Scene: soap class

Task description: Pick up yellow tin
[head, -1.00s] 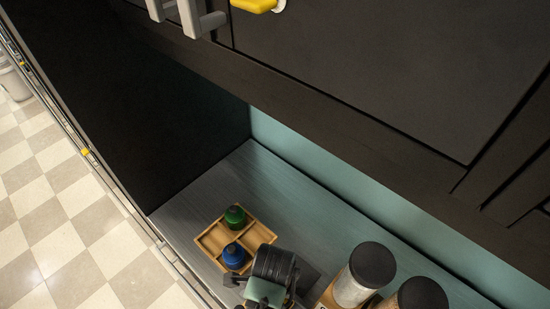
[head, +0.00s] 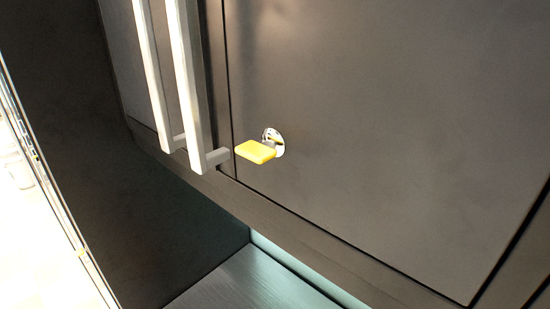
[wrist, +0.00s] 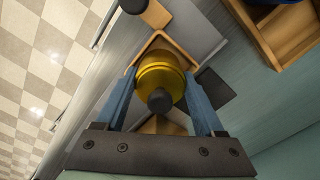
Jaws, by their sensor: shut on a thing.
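The yellow tin (wrist: 160,76) shows in the wrist view as a round, golden-yellow body with a dark knob on top facing the camera. My gripper (wrist: 160,80) has its two blue-grey fingers on either side of it, shut on the tin. A wooden holder (wrist: 163,40) shows around and behind the tin. I cannot tell whether the tin is resting there or raised. In the head view neither my gripper nor the tin is visible.
A wooden tray (wrist: 290,52) with a blue item (wrist: 278,12) is at the upper right of the wrist view. The head view shows dark cabinet doors (head: 370,120), long handles (head: 187,85), a yellow soap-like block (head: 256,152) on a door, and bare counter (head: 245,285).

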